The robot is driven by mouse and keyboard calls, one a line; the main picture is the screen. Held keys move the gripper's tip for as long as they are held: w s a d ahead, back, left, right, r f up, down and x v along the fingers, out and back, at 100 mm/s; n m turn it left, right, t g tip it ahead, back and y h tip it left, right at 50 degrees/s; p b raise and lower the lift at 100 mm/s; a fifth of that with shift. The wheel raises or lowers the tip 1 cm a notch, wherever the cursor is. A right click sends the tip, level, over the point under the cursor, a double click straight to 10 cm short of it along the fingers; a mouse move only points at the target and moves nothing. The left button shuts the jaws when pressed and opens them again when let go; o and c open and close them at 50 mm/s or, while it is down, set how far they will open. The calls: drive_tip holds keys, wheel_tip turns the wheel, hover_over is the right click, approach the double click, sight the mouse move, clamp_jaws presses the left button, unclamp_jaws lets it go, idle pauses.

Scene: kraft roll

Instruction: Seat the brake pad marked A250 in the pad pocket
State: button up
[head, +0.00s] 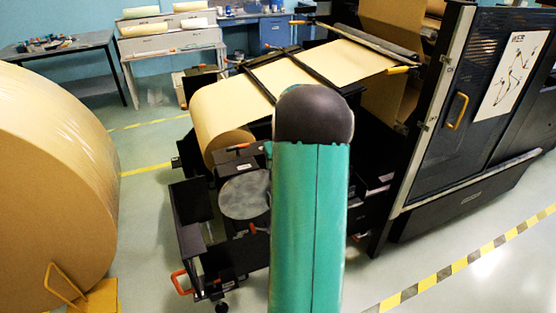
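I cannot make out a brake pad marked A250 or any pad pocket in the head view. A round grey disc (243,197) is on the black frame (205,243) below the kraft roll, left of my teal arm link. Small dark parts with a pale label (246,167) sit just above the disc, too small to read. My teal arm link with its black rounded end stands upright in the middle and hides part of the frame. My gripper does not show.
A kraft roll (212,119) feeds its paper web (330,67) up to the right. A huge roll (50,180) fills the left, with a yellow chock (98,298) beneath. A dark machine cabinet (480,100) stands right. Orange handles (180,284) stick out low. Pale floor (150,215) is clear between.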

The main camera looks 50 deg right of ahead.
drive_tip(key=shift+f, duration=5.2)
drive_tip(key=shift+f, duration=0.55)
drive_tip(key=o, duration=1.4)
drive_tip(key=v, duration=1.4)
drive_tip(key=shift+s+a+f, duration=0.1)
